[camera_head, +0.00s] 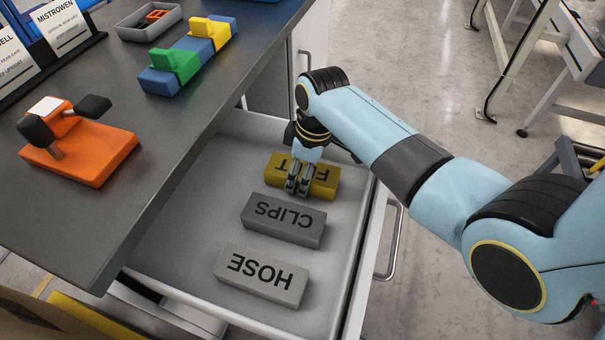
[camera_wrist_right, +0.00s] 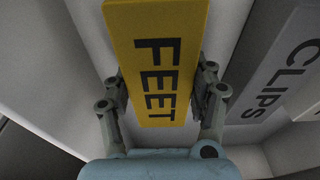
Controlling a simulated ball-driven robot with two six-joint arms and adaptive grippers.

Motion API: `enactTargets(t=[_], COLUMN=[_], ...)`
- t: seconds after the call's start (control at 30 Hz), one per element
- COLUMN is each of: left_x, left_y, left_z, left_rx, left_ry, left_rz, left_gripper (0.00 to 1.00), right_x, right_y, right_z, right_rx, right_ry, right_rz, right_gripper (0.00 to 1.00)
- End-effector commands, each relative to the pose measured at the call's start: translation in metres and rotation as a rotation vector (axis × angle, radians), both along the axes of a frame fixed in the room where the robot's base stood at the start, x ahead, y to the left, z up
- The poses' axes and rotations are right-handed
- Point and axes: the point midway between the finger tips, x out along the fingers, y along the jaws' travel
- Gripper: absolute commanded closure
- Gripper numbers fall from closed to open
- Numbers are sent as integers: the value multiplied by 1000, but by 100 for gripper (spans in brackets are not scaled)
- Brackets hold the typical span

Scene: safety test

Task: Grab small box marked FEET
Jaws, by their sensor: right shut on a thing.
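The yellow box marked FEET (camera_head: 324,182) lies in an open drawer, at the end farthest from me in the head view. My right gripper (camera_head: 298,187) reaches down onto it from above and covers part of its lettering. In the right wrist view the FEET box (camera_wrist_right: 155,50) sits between the two fingers of the right gripper (camera_wrist_right: 160,95), one finger along each long side. The right gripper is shut on the box. I cannot tell whether the box is clear of the drawer floor. My left gripper is not in view.
A grey CLIPS box (camera_head: 283,220) and a light grey HOSE box (camera_head: 262,275) lie in the same drawer (camera_head: 190,225). The dark countertop (camera_head: 110,200) overhangs the drawer on the left, carrying an orange device (camera_head: 80,150) and a blue holder (camera_head: 160,82).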

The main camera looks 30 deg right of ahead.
Motion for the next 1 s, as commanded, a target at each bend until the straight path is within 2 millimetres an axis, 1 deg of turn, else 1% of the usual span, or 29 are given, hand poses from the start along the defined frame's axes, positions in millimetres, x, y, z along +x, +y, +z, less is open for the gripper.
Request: enactTargets(t=[0.03, 0.13, 0.17, 0.37, 0.43, 0.57, 0.7, 0.8, 0.9, 1.0], left_x=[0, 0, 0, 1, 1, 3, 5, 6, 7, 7], left_y=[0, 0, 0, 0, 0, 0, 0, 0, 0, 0], left_z=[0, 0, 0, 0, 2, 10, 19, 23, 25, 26], left_rx=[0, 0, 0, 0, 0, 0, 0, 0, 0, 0], left_ry=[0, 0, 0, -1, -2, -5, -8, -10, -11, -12], left_rz=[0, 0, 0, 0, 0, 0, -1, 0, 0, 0], left_gripper=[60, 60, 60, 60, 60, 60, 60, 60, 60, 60], right_x=[0, 0, 0, 0, 1, 1, 1, 1, 1, 0], right_y=[0, 0, 0, 0, 0, 0, 0, 0, 0, 0], right_z=[0, 0, 0, 1, 6, 28, 59, 78, 92, 99], right_rx=[0, 0, 0, -1, 0, 0, 0, 0, 0, 0], right_ry=[0, 0, 0, -1, -3, -4, -4, -4, -3, -1], right_rz=[0, 0, 0, 0, 0, 0, 0, 0, 0, 0], right_gripper=[65, 78, 80, 80, 80, 80, 80, 80, 80, 80])
